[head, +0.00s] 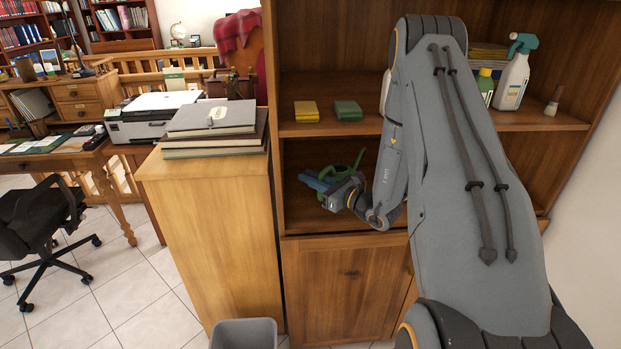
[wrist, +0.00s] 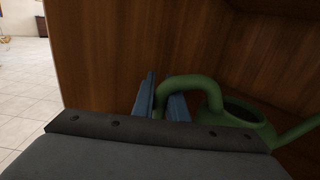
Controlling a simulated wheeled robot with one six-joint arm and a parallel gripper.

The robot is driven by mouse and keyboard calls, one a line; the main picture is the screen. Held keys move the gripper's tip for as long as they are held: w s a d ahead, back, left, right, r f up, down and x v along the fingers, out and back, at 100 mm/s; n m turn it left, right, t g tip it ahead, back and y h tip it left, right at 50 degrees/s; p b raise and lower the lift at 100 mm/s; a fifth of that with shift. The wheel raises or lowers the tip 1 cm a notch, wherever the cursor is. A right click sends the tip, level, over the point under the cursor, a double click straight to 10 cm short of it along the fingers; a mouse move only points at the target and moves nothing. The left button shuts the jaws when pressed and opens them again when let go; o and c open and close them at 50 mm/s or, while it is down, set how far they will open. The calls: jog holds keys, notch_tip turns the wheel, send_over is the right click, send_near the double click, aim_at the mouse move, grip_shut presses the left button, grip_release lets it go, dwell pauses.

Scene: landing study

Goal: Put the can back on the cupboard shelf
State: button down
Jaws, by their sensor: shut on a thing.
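The can is a green watering can (head: 350,167) in the lower open bay of the wooden cupboard (head: 345,240), partly hidden by my arm in the head view. In the wrist view its body (wrist: 240,110), looped handle and spout show close to the cupboard's wood panels. My gripper (head: 315,181) reaches into the bay with blue fingers. In the wrist view the fingers (wrist: 161,97) are on either side of the can's handle and shut on it. I cannot tell whether the can's base touches the lower shelf (head: 299,213).
A lower wooden cabinet (head: 215,215) with stacked books (head: 212,118) stands left. A grey bin (head: 245,334) is on the floor.

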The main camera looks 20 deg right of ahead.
jog(key=shift+f, duration=0.4)
jog(key=c, duration=1.7)
grip_release()
